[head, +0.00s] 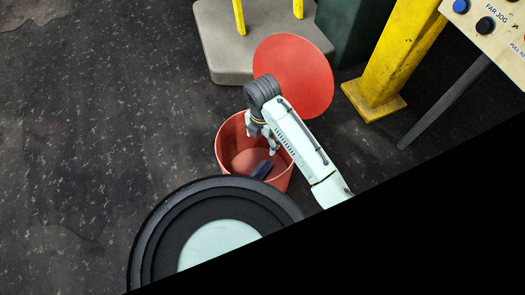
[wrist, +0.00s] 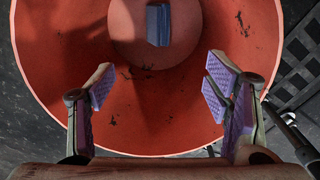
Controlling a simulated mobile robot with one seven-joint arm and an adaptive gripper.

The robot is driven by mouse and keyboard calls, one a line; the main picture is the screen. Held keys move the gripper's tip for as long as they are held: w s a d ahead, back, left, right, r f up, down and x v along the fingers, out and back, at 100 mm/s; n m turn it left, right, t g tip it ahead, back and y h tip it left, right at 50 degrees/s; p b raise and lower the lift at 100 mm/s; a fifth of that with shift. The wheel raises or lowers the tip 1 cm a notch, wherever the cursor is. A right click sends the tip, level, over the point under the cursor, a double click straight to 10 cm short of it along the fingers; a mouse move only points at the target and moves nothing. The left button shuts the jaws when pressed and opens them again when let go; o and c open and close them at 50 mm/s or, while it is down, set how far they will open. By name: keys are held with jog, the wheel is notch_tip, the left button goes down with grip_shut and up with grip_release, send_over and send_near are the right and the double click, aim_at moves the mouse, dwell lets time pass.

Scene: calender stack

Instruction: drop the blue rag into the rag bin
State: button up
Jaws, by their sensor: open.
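The rag bin (head: 224,142) is a round red bin on the floor, with its round red lid (head: 305,75) tipped up behind it. The blue rag (head: 262,170) is a small dark blue folded piece inside the bin. In the wrist view the blue rag (wrist: 158,25) lies on the bin's bottom, apart from my fingers, and the bin's red wall (wrist: 60,45) surrounds it. My gripper (head: 272,146) hangs over the bin's mouth. In the wrist view my gripper (wrist: 157,88) is open, with nothing between its purple pads.
A grey block (head: 215,45) with yellow posts stands behind the bin. A yellow post (head: 385,75) and a control panel (head: 488,25) are at the right. A dark grating (wrist: 298,55) shows at the right of the wrist view. The floor (head: 90,110) at the left is clear.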

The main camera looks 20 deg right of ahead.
jog(key=shift+r, duration=0.1)
notch_tip(320, 180, up, 12)
dwell(0.7)
dwell(0.3)
